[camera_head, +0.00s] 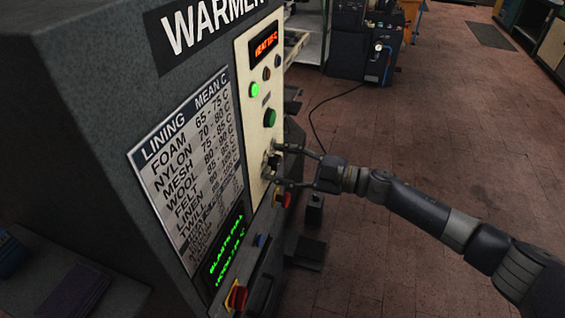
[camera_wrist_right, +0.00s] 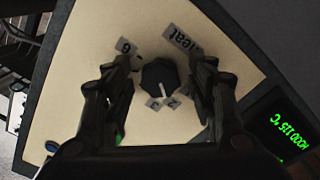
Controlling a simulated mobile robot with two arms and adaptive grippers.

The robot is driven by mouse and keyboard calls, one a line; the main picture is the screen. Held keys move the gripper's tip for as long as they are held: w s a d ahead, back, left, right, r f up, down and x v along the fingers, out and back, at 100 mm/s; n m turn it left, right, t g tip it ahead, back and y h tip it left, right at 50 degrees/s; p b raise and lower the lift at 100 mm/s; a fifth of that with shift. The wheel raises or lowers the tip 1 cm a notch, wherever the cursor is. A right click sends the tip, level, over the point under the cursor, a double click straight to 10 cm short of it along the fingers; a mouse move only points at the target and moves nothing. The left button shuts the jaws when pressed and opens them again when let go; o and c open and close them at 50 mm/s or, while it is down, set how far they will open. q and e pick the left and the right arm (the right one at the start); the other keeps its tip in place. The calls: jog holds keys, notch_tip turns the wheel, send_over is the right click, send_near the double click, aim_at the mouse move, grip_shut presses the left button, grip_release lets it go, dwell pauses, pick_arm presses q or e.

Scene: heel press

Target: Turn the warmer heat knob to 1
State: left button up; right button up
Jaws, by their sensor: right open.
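The warmer (camera_head: 90,110) is a dark grey cabinet with a cream control panel on its side. The heat knob (camera_wrist_right: 160,76) is black with a white pointer line, and small number tags stand around it. In the wrist view the pointer aims toward the lower edge, near the tags below the knob; I cannot tell its exact setting. My right gripper (camera_wrist_right: 163,85) is open, with one finger on each side of the knob and visible gaps to it. In the head view the right gripper (camera_head: 288,168) is at the lower part of the panel, partly hiding the knob. My left gripper is not in view.
The panel carries a red display (camera_head: 264,46), a lit green button (camera_head: 254,89) and a dark green knob (camera_head: 270,118). A red and yellow switch (camera_head: 237,296) and a green text display (camera_head: 225,250) sit lower down. The brick floor (camera_head: 440,120) to the right is mostly clear.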

jog(key=shift+c, duration=1)
jog(key=c, duration=0.8)
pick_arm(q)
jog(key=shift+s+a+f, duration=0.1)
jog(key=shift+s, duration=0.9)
pick_arm(e)
jog(key=shift+c, duration=0.2)
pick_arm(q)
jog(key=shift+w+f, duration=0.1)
pick_arm(e)
jog(key=shift+f+n+b, duration=0.15)
jog(key=shift+n+b, duration=0.65)
jog(key=shift+n, duration=0.5)
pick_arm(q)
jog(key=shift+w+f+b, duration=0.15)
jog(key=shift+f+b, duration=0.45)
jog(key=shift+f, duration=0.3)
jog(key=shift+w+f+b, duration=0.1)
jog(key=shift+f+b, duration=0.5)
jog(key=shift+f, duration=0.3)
pick_arm(e)
jog(key=shift+n, duration=2.3)
jog(key=o, duration=1)
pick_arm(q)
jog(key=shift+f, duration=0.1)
pick_arm(e)
jog(key=shift+o, duration=0.2)
